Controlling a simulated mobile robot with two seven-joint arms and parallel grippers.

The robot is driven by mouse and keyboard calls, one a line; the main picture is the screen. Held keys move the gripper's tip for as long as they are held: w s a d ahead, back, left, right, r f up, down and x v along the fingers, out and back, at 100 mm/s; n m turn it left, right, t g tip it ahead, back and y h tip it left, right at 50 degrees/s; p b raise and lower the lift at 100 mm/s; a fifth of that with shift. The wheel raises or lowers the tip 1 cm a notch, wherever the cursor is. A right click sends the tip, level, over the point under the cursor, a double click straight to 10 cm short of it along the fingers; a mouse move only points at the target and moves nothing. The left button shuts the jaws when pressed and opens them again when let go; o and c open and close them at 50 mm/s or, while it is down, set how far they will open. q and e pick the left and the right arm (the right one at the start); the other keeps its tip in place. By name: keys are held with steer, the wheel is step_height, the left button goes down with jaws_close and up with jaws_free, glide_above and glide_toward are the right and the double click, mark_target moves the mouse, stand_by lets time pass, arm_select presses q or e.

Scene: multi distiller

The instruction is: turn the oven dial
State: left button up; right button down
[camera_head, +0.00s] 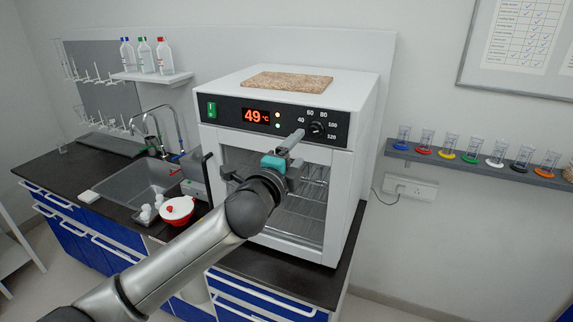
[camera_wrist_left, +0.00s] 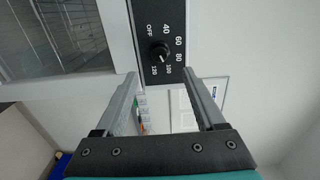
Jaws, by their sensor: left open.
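The oven (camera_head: 285,150) is a white box with a glass door on the dark counter. Its black front panel has a red display (camera_head: 257,116) reading 49 °C. The oven dial (camera_head: 316,129) is a small black knob at the right of the panel, ringed by temperature numbers. It also shows in the left wrist view (camera_wrist_left: 159,53), with OFF and 40 to 120 around it. My left gripper (camera_head: 297,138) is open and empty, just left of and slightly below the dial in the head view. In the left wrist view the dial lies beyond the fingertips (camera_wrist_left: 162,78), apart from them.
A brown board (camera_head: 287,82) lies on top of the oven. A sink (camera_head: 143,178) and a red and white pot (camera_head: 177,211) are to the left. A shelf with several glass vessels (camera_head: 470,162) is on the right wall.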

arm_select(q)
steer(key=shift+b+v, duration=0.35)
steer(key=shift+v, duration=2.25)
steer(key=s+a+f+n+g+y+b, duration=0.1)
steer(key=a+f+n+g+b, duration=0.15)
steer(key=f, duration=1.15)
steer(key=s+a+f+n+g+y+b, duration=0.1)
steer(key=a+f+n+y+b, duration=0.2)
steer(key=f, duration=1.1)
steer(key=s+a+f+n+g+b, duration=0.1)
steer(key=a+f+n+g+b, duration=0.25)
steer(key=f, duration=1.15)
steer(key=s+a+f+n+g+y+b, duration=0.1)
steer(key=s+a+f+n+b, duration=0.15)
steer(key=s+f, duration=0.6)
steer(key=s+a+f+n+g+b, duration=0.15)
steer(key=s+f+b, duration=0.3)
steer(key=f, duration=0.75)
steer(key=s+f+n+g+b, duration=0.2)
steer(key=s+f, duration=0.5)
steer(key=s, duration=0.5)
steer(key=s+f+n+g+b, duration=0.2)
steer(key=s+f, duration=0.5)
steer(key=s, duration=0.4)
steer(key=s+f+n+g+b, duration=0.2)
steer(key=s+f, duration=0.5)
steer(key=s, duration=0.5)
steer(key=shift+s+a+f+g+y, duration=0.3)
steer(key=shift+a+f+g, duration=0.05)
steer(key=shift+a, duration=0.1)
